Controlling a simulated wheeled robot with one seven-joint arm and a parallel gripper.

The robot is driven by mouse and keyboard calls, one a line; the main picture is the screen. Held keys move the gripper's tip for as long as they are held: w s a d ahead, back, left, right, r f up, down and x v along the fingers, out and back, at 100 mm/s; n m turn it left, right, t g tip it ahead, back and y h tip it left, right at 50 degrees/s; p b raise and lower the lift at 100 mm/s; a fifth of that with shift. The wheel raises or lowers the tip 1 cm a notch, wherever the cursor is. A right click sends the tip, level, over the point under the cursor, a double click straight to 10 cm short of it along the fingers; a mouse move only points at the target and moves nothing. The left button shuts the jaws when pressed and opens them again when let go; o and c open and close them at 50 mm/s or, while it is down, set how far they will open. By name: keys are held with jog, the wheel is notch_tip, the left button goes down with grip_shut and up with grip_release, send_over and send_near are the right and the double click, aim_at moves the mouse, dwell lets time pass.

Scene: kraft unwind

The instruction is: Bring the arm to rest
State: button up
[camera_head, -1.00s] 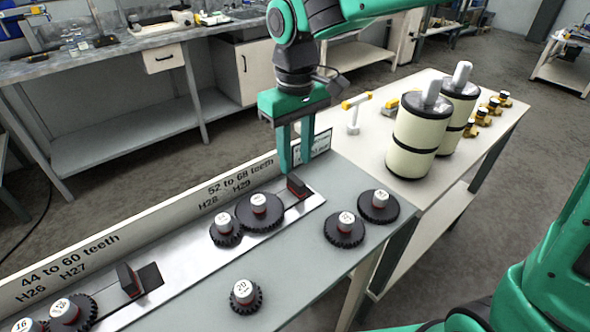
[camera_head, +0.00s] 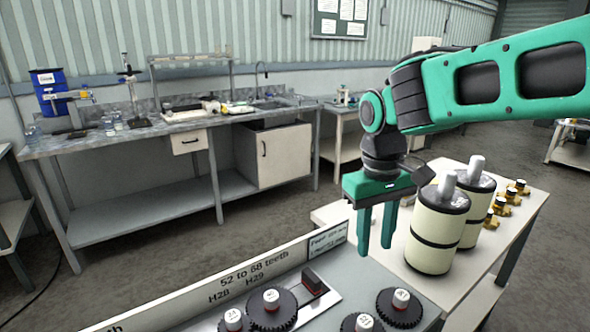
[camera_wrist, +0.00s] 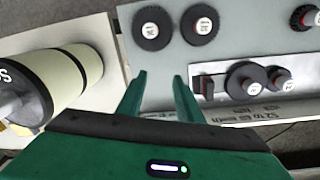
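My gripper (camera_head: 376,250) hangs from my green arm in the head view, its two fingers pointing down, apart, with nothing between them. It is above the back part of the gear table, left of the cream rolls. In the wrist view the gripper (camera_wrist: 158,78) also shows open and empty, with the grey table surface beyond the fingertips.
Black gears with white-topped hubs (camera_head: 271,297) stand on the rail; two more (camera_head: 400,297) stand on the grey top. A dark block (camera_head: 312,281) sits at the rail's end. Cream rolls (camera_head: 437,228) stand close right of my gripper. A workbench (camera_head: 150,135) runs behind.

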jog(key=s+d+f+m, duration=0.1)
jog(key=s+d+m, duration=0.25)
jog(key=d, duration=0.45)
jog(key=s+d+f+m, duration=0.15)
jog(key=s+d, duration=0.25)
jog(key=d, duration=0.4)
jog(key=s+d+f+m, duration=0.2)
jog(key=s+d, duration=0.2)
jog(key=s, duration=0.2)
jog(key=s+d+f+m, duration=0.2)
jog(key=s+d+m, duration=0.1)
jog(key=s, duration=0.3)
jog(key=shift+s+d+f+y, duration=0.3)
jog(key=shift+d+y, duration=0.1)
jog(key=shift+d, duration=0.2)
